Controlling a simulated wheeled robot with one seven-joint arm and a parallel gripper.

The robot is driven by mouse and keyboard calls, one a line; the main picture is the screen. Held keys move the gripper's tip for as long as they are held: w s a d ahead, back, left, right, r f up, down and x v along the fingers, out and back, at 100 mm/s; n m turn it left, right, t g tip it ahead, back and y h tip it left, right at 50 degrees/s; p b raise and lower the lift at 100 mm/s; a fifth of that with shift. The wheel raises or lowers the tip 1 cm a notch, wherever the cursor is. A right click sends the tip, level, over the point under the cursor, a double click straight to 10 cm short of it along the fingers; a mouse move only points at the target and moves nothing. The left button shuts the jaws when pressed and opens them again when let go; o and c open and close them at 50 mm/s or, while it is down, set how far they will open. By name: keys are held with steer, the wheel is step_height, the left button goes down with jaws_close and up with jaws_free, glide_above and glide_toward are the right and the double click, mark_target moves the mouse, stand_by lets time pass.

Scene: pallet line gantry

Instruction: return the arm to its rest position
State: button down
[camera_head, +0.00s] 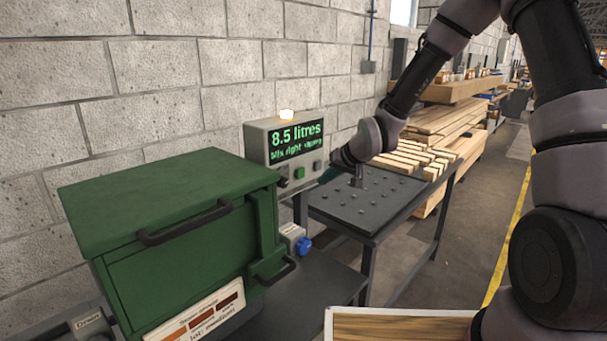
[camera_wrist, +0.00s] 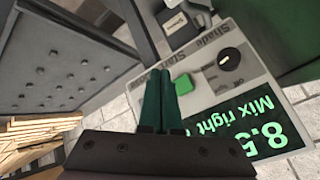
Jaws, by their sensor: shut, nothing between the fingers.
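My arm reaches from the upper right of the head view, across the black bench, to the grey control box (camera_head: 285,145). My gripper (camera_head: 325,176) is at the right side of this box. In the wrist view my gripper (camera_wrist: 160,73) shows two dark green fingers pressed together with nothing between them. The fingertips are beside the green button (camera_wrist: 183,84) on the box face; I cannot tell whether they touch it. The box display (camera_head: 297,140) reads "8.5 litres" and "Mix right" with a partly blurred word.
A green lidded cabinet (camera_head: 165,215) with dark handles stands at left. A block wall (camera_head: 160,75) runs along the back. Open floor lies right of the bench.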

steer(key=s+d+r+m+h, duration=0.1)
steer(key=s+d+r+h, duration=0.25)
steer(key=d+r, duration=0.55)
steer(key=s+d+r+m+h, duration=0.2)
steer(key=s+d+r, duration=0.3)
steer(key=d+r, duration=0.4)
steer(key=s+d+r+m, duration=0.1)
steer(key=s+d+r, duration=0.1)
steer(key=s, duration=0.3)
steer(key=s+d+r+m+y, duration=0.1)
steer(key=s+d+r, duration=0.2)
steer(key=s, duration=0.3)
steer(key=s+d+r+m, duration=0.1)
steer(key=s+d+r, duration=0.1)
steer(key=s+r, duration=0.2)
steer(key=shift+s+d+t, duration=0.15)
steer(key=shift+s+t, duration=0.25)
steer(key=shift+s, duration=0.8)
stand_by(3.5)
